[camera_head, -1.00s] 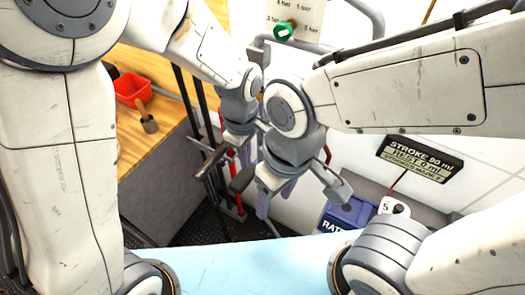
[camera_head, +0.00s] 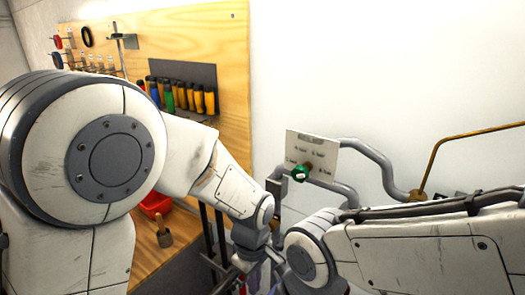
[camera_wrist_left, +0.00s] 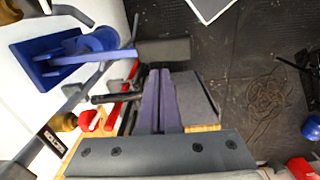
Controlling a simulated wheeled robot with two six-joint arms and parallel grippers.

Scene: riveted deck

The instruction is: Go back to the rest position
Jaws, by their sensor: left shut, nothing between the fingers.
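My left arm comes in from the left, and its gripper (camera_head: 243,268) is low in the middle of the head view, partly cut by the lower edge. In the left wrist view the two purple fingers (camera_wrist_left: 158,100) lie together, shut and empty. My right arm comes in from the right, and its wrist shows beside the left gripper at the bottom edge. The right fingers are out of the picture.
A wooden tool board (camera_head: 225,60) with several screwdrivers stands behind a bench with a red bin (camera_head: 156,204). A panel with a green knob (camera_head: 300,173) and grey pipes (camera_head: 375,165) stand ahead. The left wrist view shows dark floor (camera_wrist_left: 235,60) and a blue part (camera_wrist_left: 45,62).

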